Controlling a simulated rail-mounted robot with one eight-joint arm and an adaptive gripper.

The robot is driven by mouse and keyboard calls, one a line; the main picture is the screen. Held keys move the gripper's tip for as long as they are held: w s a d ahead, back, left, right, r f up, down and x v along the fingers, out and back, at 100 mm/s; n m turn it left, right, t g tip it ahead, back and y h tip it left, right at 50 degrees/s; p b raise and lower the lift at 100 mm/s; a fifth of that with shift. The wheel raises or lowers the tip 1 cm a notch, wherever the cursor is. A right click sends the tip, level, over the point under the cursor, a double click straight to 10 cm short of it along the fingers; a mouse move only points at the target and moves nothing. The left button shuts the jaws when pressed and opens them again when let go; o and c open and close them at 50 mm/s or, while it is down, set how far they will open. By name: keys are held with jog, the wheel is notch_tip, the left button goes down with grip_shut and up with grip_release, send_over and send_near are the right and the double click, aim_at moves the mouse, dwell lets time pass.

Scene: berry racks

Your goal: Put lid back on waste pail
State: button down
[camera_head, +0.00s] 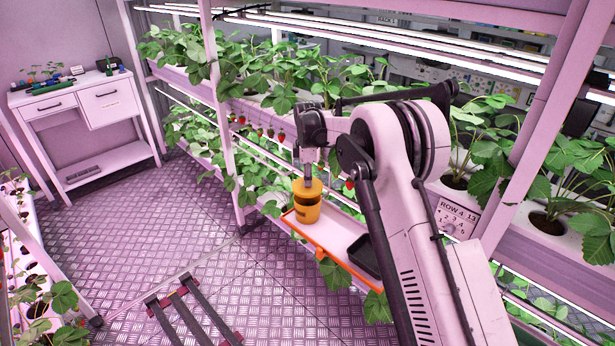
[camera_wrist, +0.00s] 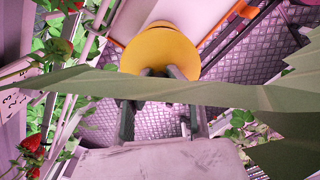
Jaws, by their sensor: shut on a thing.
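The orange waste pail (camera_head: 306,213) stands on a pale tray with an orange edge, beside the rack. The yellow-orange lid (camera_head: 307,189) is over the pail's mouth, and a dark band shows beneath it. I cannot tell whether the lid touches the rim. My gripper (camera_head: 308,178) points down from above and is shut on the lid's top. In the wrist view the round lid (camera_wrist: 160,48) lies at the fingertips (camera_wrist: 158,73) and hides most of the pail. A leaf crosses that view in front of the fingers.
The tray (camera_head: 333,232) also carries a black shallow box (camera_head: 366,256) at its right. Strawberry plants (camera_head: 270,75) and hanging berries crowd close around my arm. A white drawer table (camera_head: 85,105) stands far left. The metal floor (camera_head: 170,215) between is mostly clear.

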aim_at(308, 189)
jog(key=shift+f+b, duration=1)
jog(key=shift+f, duration=1.25)
jog(key=shift+f+b, duration=0.2)
jog(key=shift+b, duration=0.95)
dwell(0.9)
dwell(0.4)
jog(key=c, duration=1.1)
grip_release()
jog(key=shift+c, duration=0.2)
jog(key=shift+r, duration=0.1)
jog(key=shift+r+p, duration=1.05)
jog(key=shift+r, duration=2.4)
jog(key=shift+c, duration=0.5)
